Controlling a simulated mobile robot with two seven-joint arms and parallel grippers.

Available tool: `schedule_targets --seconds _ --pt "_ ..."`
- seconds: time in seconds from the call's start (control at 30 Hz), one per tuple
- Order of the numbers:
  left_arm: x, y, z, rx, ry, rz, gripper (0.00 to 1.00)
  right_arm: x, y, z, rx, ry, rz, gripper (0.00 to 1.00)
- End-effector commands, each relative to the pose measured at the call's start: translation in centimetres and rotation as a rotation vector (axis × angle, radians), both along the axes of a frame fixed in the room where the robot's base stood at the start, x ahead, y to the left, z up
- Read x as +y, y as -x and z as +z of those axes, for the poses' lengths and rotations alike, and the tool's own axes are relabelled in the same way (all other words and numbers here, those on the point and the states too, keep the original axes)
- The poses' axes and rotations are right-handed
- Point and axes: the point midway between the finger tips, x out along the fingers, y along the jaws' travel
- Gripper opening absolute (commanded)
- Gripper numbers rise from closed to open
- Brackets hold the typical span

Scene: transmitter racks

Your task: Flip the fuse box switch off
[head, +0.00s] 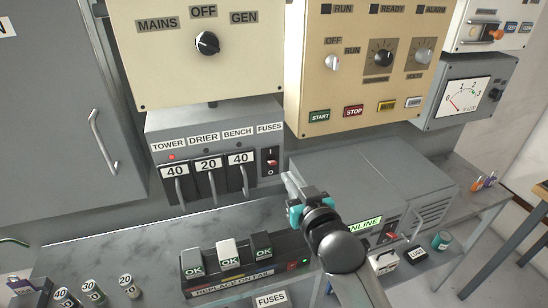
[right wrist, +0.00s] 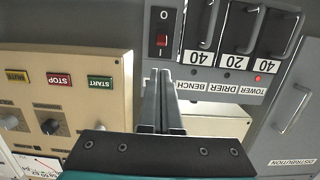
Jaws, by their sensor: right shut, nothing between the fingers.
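The grey fuse box (head: 213,133) is mounted below the cream MAINS/GEN panel. Its red switch (head: 271,161) sits under the FUSES label, right of the fuses marked 40, 20 and 40. The switch also shows in the right wrist view (right wrist: 162,40), upside down, just beyond my fingertips. I cannot tell its position for certain. My right gripper (head: 290,183) is shut and empty, a little below and right of the switch, apparently not touching it. Its closed fingers (right wrist: 163,75) point toward the fuse box in the wrist view. My left gripper is not in view.
A red lamp (head: 171,157) is lit under TOWER. A black tray (head: 243,280) with OK-marked fuses stands on the bench below. A grey ONLINE unit (head: 385,190) stands right of the fuse box. A cream START/STOP panel (head: 340,95) is at upper right.

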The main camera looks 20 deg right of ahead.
Motion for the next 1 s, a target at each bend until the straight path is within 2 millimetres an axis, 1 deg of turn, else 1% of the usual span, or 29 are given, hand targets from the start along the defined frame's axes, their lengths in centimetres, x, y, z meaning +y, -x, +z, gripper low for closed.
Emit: schedule_targets --seconds 0.17,0.27,0.37,0.6,0.8,1.0 --pt "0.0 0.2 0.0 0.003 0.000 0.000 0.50 0.0 -0.1 -0.1 0.001 0.001 0.000 0.00" --pt "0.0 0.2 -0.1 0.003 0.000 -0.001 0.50 0.0 -0.6 -0.2 0.002 0.001 0.000 0.00" --pt "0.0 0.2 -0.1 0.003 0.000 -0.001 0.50 0.1 -1.7 -0.3 0.001 0.000 0.001 0.00" --pt "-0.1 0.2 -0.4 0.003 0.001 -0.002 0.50 0.2 -5.3 -0.8 0.000 0.001 0.001 0.00" --pt "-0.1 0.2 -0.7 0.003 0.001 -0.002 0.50 0.3 -7.9 -1.3 0.001 0.001 0.001 0.00" --pt "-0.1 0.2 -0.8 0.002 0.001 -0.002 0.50 0.4 -9.4 -1.6 0.001 0.000 0.001 0.00"
